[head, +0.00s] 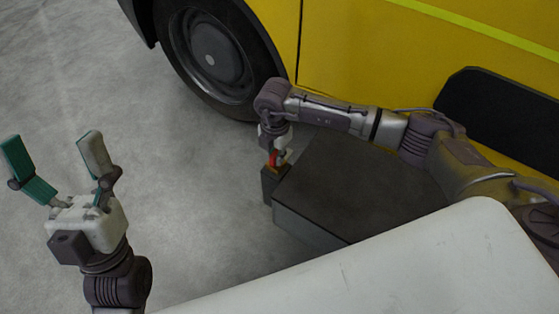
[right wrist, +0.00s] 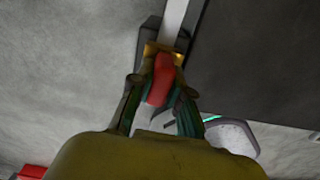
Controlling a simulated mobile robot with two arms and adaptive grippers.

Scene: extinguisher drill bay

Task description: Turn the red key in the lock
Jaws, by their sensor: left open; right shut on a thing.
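The red key (head: 273,158) is at the top of a small dark lock block (head: 269,186) in the head view. In the right wrist view the red key (right wrist: 160,80) lies between the fingers, its far end at a brass-coloured part (right wrist: 164,52) of the lock. My right gripper (head: 274,150) points down over the lock and is shut on the key; its fingers (right wrist: 160,100) also show in the right wrist view. My left gripper (head: 57,160) is open, empty and far to the left of the lock, fingers pointing up.
A dark box (head: 360,185) stands right beside the lock. Behind is a yellow vehicle (head: 350,45) with a black wheel (head: 212,60). A pale panel (head: 430,265) fills the lower right. Grey floor (head: 190,190) between my grippers is clear.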

